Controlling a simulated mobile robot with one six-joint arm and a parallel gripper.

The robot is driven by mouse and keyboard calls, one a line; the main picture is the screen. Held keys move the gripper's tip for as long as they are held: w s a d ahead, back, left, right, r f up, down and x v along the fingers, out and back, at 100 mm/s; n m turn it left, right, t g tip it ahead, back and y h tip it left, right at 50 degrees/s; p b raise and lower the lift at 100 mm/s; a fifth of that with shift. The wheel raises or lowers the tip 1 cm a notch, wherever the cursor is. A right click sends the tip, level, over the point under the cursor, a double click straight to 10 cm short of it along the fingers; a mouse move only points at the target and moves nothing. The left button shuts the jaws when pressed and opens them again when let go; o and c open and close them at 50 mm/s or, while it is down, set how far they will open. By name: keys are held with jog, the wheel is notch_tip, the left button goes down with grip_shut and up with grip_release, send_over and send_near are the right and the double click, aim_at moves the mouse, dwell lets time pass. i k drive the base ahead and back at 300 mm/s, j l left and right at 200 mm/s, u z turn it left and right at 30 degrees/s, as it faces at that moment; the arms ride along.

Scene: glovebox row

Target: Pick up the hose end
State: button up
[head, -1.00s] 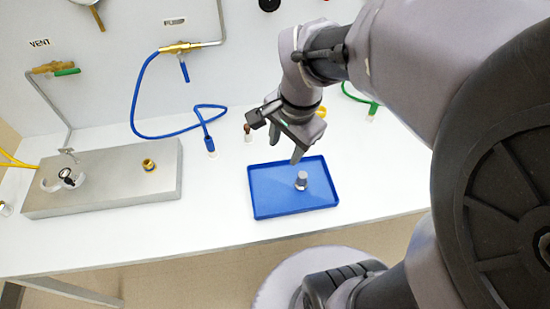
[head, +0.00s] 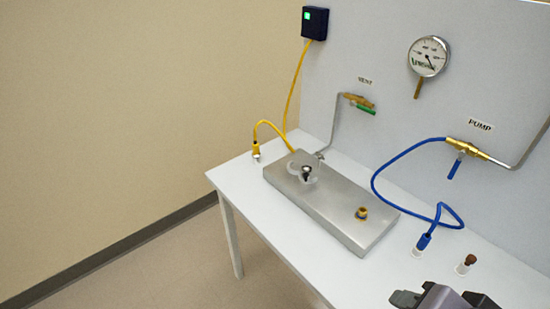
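The blue hose (head: 381,172) runs from the brass PUMP valve (head: 467,150) on the back panel, loops down and reaches the table. Its blue hose end (head: 423,242) has a pale tip and sits on the table to the right of the metal block. My gripper (head: 442,298) shows only in part at the bottom edge of the head view, below and a little right of the hose end and apart from it. Its fingertips are not clear enough to tell open from shut.
A metal block (head: 330,212) with a brass port (head: 361,213) and a clear-winged fitting (head: 306,172) lies on the white table (head: 290,252). A yellow line (head: 288,90) ends in a connector (head: 256,151) at the left corner. A brown-topped piece (head: 467,263) stands near the hose end.

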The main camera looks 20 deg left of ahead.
aim_at(256, 154)
jog(key=k+j+u, duration=0.1)
jog(key=u, duration=1)
